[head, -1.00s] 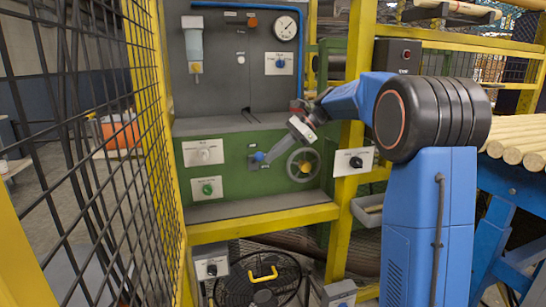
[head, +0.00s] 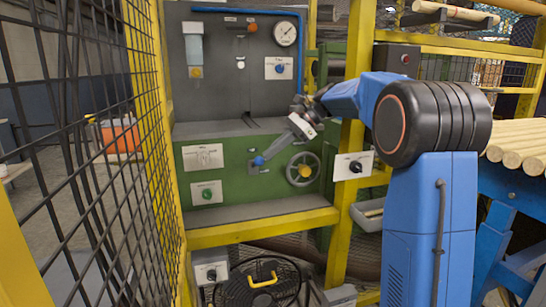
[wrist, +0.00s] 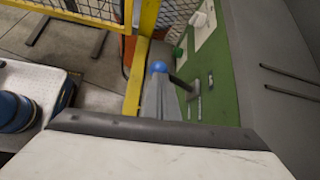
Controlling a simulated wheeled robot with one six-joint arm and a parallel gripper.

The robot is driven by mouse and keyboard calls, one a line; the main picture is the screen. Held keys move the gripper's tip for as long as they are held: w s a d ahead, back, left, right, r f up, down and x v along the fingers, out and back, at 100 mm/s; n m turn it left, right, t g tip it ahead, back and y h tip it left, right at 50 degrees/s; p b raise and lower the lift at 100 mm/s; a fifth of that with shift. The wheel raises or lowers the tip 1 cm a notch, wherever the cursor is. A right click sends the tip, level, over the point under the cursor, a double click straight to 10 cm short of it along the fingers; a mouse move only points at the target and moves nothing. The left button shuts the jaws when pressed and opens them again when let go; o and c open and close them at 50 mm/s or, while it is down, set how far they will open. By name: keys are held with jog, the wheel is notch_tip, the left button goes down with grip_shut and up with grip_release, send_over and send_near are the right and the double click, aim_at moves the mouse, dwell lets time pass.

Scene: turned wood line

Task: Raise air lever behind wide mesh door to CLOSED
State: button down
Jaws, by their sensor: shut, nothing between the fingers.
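A lever with a blue ball knob (head: 258,161) sits on the green lower panel (head: 235,185), left of a grey handwheel. It also shows in the wrist view (wrist: 158,67), where its dark arm runs from a small plate on the panel to the ball. My gripper (head: 267,157) is shut and empty, with its tips at the knob's right side. In the wrist view my grey fingers (wrist: 162,95) point at the ball; I cannot tell whether they touch it. The yellow-framed mesh door (head: 95,140) stands open at the left. The lever's label is too small to read.
The handwheel (head: 303,169) is close right of my gripper. A white plate (head: 203,156) and a green knob (head: 208,194) are left of the lever. Yellow posts (head: 350,150) flank the panel. A fan (head: 262,285) is below.

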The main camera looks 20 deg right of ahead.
notch_tip(320, 180, up, 8)
jog(key=s+a+f+n+h, duration=0.2)
jog(key=s+n, duration=0.1)
jog(key=s, duration=0.6)
jog(key=s+d+f+n+t+h, duration=0.1)
jog(key=s+f+n+h, duration=0.3)
jog(key=s+f, duration=0.9)
jog(key=s+d+f+n+t+h, duration=0.2)
jog(key=s+f+n, duration=0.8)
jog(key=s, duration=1.1)
notch_tip(320, 180, down, 3)
jog(key=d+h, duration=0.2)
jog(key=shift+d+t, duration=0.3)
jog(key=shift+d, duration=0.05)
